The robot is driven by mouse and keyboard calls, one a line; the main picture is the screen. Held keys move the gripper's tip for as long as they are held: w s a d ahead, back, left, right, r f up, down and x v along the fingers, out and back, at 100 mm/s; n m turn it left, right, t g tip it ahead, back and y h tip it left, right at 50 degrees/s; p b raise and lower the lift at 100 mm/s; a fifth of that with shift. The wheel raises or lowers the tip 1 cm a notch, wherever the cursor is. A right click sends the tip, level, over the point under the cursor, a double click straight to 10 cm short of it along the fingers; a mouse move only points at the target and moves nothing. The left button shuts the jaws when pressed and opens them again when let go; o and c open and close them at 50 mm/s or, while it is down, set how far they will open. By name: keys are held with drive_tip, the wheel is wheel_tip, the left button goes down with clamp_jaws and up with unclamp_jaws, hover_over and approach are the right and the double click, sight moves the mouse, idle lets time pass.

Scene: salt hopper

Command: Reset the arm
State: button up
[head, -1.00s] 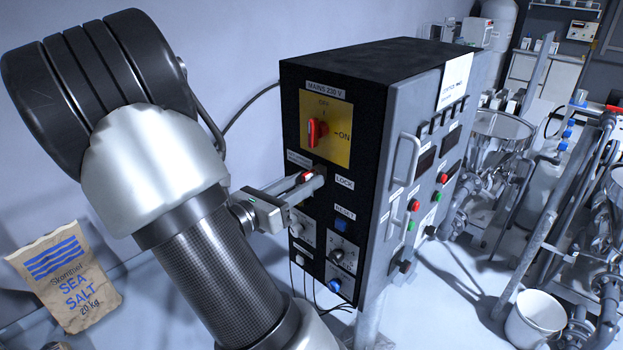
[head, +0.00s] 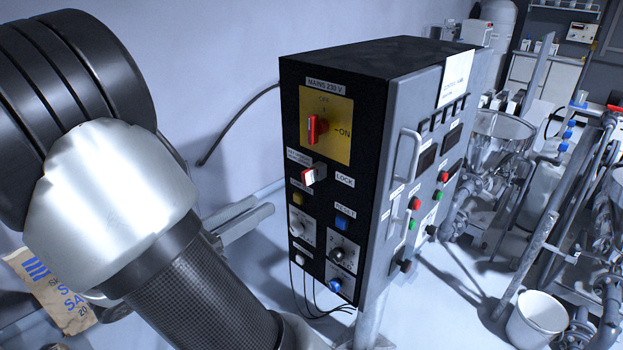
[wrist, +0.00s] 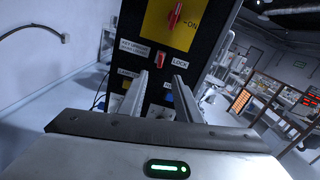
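My gripper (head: 262,208) is left of the black control cabinet (head: 375,48) in the head view, clear of its switch panel. In the wrist view my gripper (wrist: 159,80) has its two fingers apart, with nothing between them, pointing toward the panel. The red mains switch (head: 316,129) sits on a yellow plate. Below it a small red and white lock switch (head: 309,176) is fully visible beside the LOCK label. My arm covers the left part of the head view.
A sea salt bag (head: 50,290) is partly hidden behind my arm at left. Metal hoppers (head: 503,125), pipes and a white bucket (head: 537,318) stand at right. Thin cables hang below the panel.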

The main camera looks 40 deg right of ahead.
drive_tip(key=shift+s+a, duration=0.15)
drive_tip(key=shift+a, duration=1.65)
